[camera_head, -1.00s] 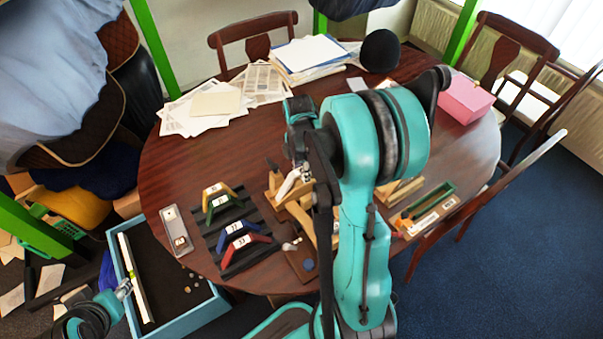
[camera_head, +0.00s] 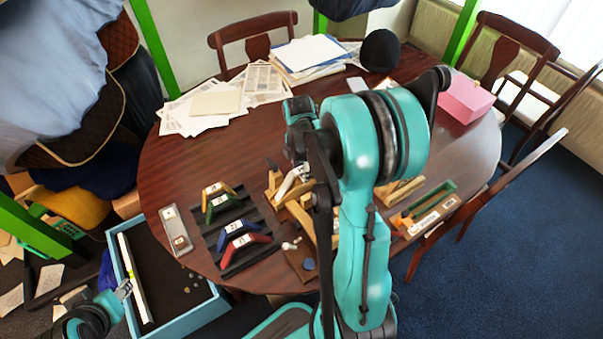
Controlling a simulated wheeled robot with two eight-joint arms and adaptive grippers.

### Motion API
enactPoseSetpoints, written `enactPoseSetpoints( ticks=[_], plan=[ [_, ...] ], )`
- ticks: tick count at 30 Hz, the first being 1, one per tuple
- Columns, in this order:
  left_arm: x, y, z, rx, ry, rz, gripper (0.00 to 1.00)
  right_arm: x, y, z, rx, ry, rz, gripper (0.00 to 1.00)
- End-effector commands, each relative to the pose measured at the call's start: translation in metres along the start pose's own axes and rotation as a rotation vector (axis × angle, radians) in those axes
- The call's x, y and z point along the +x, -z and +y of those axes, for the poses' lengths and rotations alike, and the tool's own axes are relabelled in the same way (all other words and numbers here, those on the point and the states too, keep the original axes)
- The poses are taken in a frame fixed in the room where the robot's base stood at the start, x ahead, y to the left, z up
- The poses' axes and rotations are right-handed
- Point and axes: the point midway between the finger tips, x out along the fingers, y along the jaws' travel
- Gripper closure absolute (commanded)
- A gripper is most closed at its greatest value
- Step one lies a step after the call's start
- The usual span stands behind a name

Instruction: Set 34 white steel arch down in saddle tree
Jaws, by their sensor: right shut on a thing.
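The white steel arch (camera_head: 289,185) shows as a small pale piece at the wooden saddle tree (camera_head: 298,210), left of my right arm. My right gripper (camera_head: 303,173) is shut on the arch, with its fingers mostly hidden by my own arm links. The arch looks tilted; I cannot tell whether it touches the wood. The arm also covers part of the saddle tree. My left gripper (camera_head: 124,289) is at the lower left over the blue-edged tray; its fingers are too small to read.
A dark ribbed rack (camera_head: 230,220) holds several numbered coloured arches left of the saddle tree. A grey tray (camera_head: 176,230) lies left of it. Papers (camera_head: 205,108) cover the back left. Bare tabletop lies behind the rack.

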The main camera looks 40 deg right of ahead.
Motion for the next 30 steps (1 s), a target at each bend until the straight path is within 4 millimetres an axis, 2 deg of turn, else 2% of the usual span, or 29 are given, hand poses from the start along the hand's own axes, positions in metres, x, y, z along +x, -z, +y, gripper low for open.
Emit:
enactPoseSetpoints(
  ticks=[1,3,28,29,30],
  plan=[
    [0.0027,-0.0020,0.0000,0.000,0.000,0.000,0.60,0.0069,0.0041,-0.0054,-0.003,0.011,0.008,1.00],
    [0.0034,-0.0024,0.0000,0.000,0.000,0.000,0.60,0.0078,0.0041,-0.0056,-0.003,0.011,0.008,1.00],
    [0.0061,-0.0044,0.0000,0.000,0.000,0.000,0.60,0.0116,0.0035,-0.0082,-0.001,0.012,0.005,1.00],
    [0.0061,-0.0044,0.0000,0.000,0.000,0.000,0.60,0.0116,0.0035,-0.0082,-0.001,0.012,0.005,0.59],
    [0.0061,-0.0043,0.0000,0.000,0.000,0.000,0.60,0.0115,0.0034,-0.0079,-0.001,0.011,0.005,0.48]
  ],
)
